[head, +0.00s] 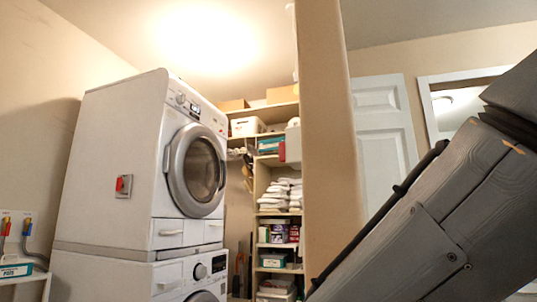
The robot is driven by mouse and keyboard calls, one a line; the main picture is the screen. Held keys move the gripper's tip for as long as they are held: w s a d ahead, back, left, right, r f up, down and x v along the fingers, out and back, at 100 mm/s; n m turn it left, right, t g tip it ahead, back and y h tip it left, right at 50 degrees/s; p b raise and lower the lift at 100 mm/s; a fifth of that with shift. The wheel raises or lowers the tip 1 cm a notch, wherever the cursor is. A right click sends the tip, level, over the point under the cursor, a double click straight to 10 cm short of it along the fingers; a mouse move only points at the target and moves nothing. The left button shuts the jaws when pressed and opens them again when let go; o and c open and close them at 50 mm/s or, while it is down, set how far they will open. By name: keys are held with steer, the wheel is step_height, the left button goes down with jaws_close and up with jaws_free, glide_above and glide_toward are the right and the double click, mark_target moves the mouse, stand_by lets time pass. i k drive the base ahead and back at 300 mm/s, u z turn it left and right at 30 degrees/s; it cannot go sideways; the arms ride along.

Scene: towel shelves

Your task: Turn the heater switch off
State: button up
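A red switch on a small grey plate (124,186) is fixed to the left side panel of the upper white front-loading machine (109,140). It is the only thing in view that looks like the heater switch. It is too small to tell which way it is set. My gripper is out of view; only a grey link of my arm shows at the right, well away from the switch.
A second machine (185,275) stands under the first. Shelves with towels (280,194) and boxes stand behind, beside a beige wall end (335,130). Red and blue taps and a box (14,270) are at far left. A white door (383,120) is at the back right.

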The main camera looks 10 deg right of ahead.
mark_target(282, 146)
steer(key=u, duration=1.9)
steer(key=i, duration=1.25)
steer(key=z, duration=3)
steer(key=i, duration=0.5)
steer(key=u, duration=0.1)
steer(key=k, duration=0.5)
steer(key=z, duration=1.75)
